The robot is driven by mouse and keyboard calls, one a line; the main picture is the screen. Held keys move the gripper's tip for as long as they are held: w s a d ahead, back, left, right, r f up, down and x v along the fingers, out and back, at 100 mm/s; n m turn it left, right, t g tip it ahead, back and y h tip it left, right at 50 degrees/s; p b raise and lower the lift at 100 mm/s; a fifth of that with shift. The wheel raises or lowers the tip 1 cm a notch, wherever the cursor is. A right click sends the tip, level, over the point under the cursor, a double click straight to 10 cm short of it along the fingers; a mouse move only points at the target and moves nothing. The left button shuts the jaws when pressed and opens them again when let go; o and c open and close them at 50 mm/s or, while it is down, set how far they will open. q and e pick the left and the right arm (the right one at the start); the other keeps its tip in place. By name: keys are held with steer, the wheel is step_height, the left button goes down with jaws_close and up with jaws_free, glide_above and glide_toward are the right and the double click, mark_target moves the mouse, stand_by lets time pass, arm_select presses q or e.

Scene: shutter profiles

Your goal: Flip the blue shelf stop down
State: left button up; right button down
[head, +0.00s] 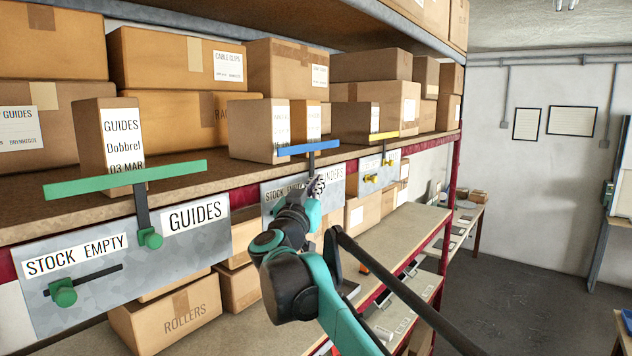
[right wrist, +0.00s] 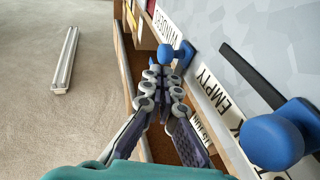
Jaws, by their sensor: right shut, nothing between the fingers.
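The blue shelf stop (head: 308,147) is a flat bar standing raised above the shelf's front edge, on a dark upright arm in front of a small box. Its grey plate (head: 275,197) carries a "STOCK EMPTY" label and a second label partly hidden by my arm. My right gripper (head: 319,186) is in front of this plate, below the bar. In the right wrist view its fingers (right wrist: 163,73) are shut and empty, close to a blue knob (right wrist: 165,54); contact is unclear. Another blue knob (right wrist: 272,140) sits nearer the camera, beside a dark strip. My left gripper is out of view.
A raised green stop (head: 125,179) stands at the left, with green knobs on its plate. A yellow stop (head: 384,135) is farther along. Cardboard boxes (head: 180,113) fill the shelves. Open floor (head: 540,235) lies at the right.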

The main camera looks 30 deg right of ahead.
step_height(320, 180, down, 6)
steer(key=b, duration=0.3)
steer(key=shift+s+r, duration=0.15)
steer(key=shift+r, duration=0.2)
